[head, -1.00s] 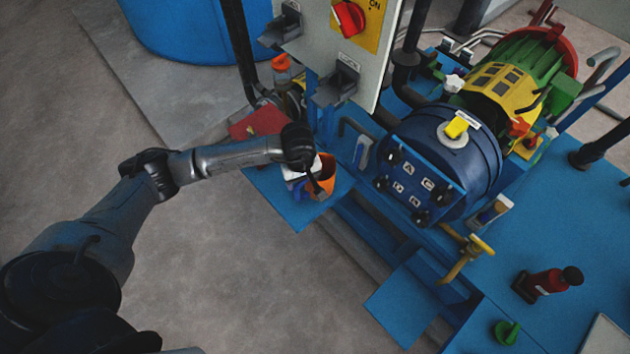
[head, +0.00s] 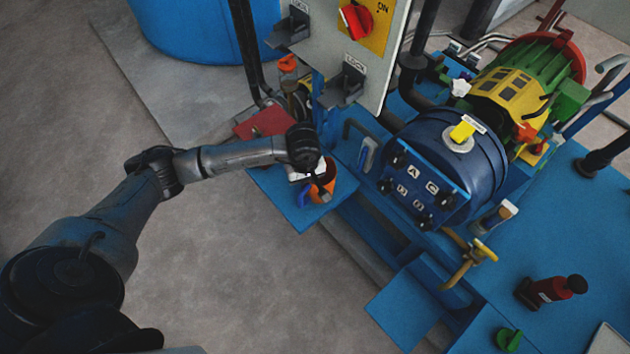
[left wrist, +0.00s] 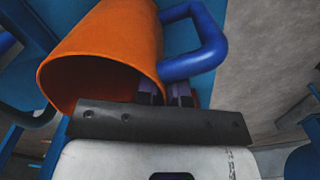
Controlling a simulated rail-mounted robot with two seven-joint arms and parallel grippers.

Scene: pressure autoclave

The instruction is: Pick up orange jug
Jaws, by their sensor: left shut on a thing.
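The orange jug (head: 328,184) has a blue handle and is over the small blue shelf at the front of the machine in the head view. I cannot tell whether it touches the shelf. My left gripper (head: 318,192) is at the jug and partly hides it. In the left wrist view the jug (left wrist: 115,45) appears tilted, its open mouth towards the lower left and its handle at upper right. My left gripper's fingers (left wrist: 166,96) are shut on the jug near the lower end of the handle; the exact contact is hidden. My right gripper is out of view.
A control panel (head: 372,70) with black lock brackets stands close above. The blue autoclave (head: 435,170) is to the right, with a yellow-handled valve (head: 484,250). Open floor lies left.

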